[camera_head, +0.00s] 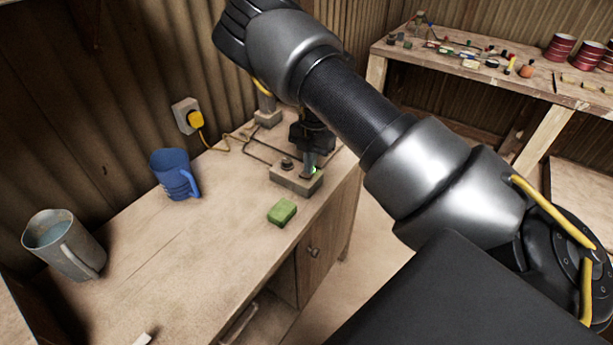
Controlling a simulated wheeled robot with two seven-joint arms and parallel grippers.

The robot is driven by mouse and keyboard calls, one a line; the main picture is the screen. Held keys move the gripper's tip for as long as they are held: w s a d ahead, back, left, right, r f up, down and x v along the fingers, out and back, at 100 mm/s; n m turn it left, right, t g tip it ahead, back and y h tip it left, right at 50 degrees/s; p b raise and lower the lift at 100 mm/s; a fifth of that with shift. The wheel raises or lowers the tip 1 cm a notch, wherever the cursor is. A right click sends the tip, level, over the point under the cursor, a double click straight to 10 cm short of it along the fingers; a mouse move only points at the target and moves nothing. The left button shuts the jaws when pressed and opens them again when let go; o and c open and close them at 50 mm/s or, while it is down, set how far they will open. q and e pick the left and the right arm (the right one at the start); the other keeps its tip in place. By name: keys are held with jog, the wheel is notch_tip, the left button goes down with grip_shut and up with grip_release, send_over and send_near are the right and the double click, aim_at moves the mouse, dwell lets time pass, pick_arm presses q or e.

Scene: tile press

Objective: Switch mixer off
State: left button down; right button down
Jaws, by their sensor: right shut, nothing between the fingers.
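A small grey switch box (290,184) sits on the wooden workbench near its right front edge. A dark round knob (287,163) stands on its top, and a green glow shows at its right side. My right gripper (308,172) points down at the right part of the box, shut and empty. Its fingertips are at or just above the box top; I cannot tell whether they touch. A grey stand base (268,119), perhaps the mixer's, is behind, partly hidden by my arm. My left gripper is not in view.
A green sponge-like block (282,212) lies in front of the box. A blue mug (175,174) and a metal jug (64,244) stand to the left. A yellow plug (195,119) sits in the wall socket, its cable running along the bench. Another bench (480,80) holds small parts and red cans.

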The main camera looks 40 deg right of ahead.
jog(key=shift+f+b, duration=0.45)
jog(key=shift+f, duration=0.4)
jog(key=shift+r, duration=0.15)
jog(key=shift+r+p, duration=2.75)
jog(key=shift+r, duration=0.7)
